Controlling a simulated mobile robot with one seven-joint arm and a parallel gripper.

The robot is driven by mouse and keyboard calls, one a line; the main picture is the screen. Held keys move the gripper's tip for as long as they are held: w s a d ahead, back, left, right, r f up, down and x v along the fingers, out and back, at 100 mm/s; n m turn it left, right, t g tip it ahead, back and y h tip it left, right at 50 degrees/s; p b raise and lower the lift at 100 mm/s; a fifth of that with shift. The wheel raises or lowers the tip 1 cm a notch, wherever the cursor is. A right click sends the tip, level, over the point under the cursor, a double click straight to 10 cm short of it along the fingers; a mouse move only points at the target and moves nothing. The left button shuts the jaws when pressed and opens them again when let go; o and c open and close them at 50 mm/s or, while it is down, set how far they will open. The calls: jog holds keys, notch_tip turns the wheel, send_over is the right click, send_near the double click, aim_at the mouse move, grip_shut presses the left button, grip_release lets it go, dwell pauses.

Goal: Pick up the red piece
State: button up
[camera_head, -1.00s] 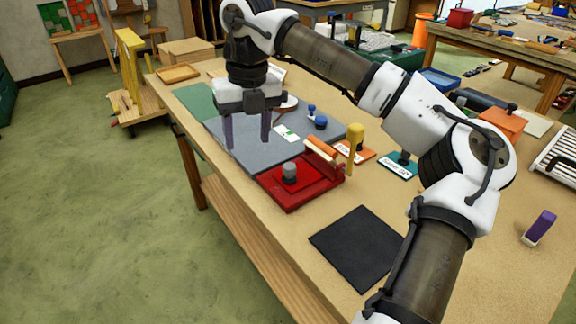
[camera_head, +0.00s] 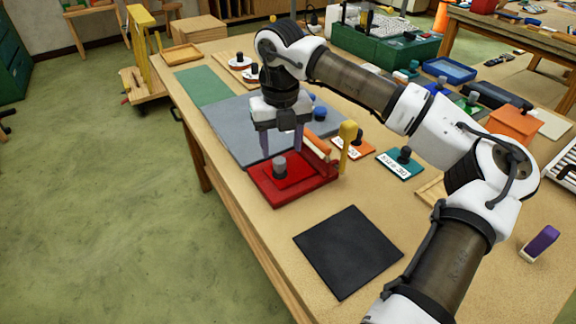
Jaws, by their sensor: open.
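The red piece (camera_head: 296,179) is a flat red slab with a grey knob (camera_head: 280,166) standing on it. It lies on a wider red base (camera_head: 276,197) at the front edge of the grey mat. My gripper (camera_head: 281,150) points down with its two purple fingers apart and nothing between them. It shows just behind the grey knob in the picture. I cannot tell how high the fingertips are above the mat.
A yellow upright handle (camera_head: 347,147) and an orange roller (camera_head: 317,146) stand at the red base's right. An orange knobbed piece (camera_head: 354,150) and a teal knobbed piece (camera_head: 401,165) lie farther right. A black mat (camera_head: 347,250) lies bare in front. The grey mat (camera_head: 228,132) is clear at left.

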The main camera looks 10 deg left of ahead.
aim_at(279, 160)
jog(key=shift+a+f+p, duration=0.15)
jog(key=shift+f+p, duration=0.45)
jog(key=shift+f, duration=0.9)
jog(key=shift+a+f+p, duration=0.15)
jog(key=shift+f+p, duration=0.4)
jog(key=shift+f, duration=0.9)
jog(key=c, duration=0.9)
jog(key=shift+r, duration=0.1)
jog(key=shift+c, duration=0.5)
jog(key=shift+r, duration=0.1)
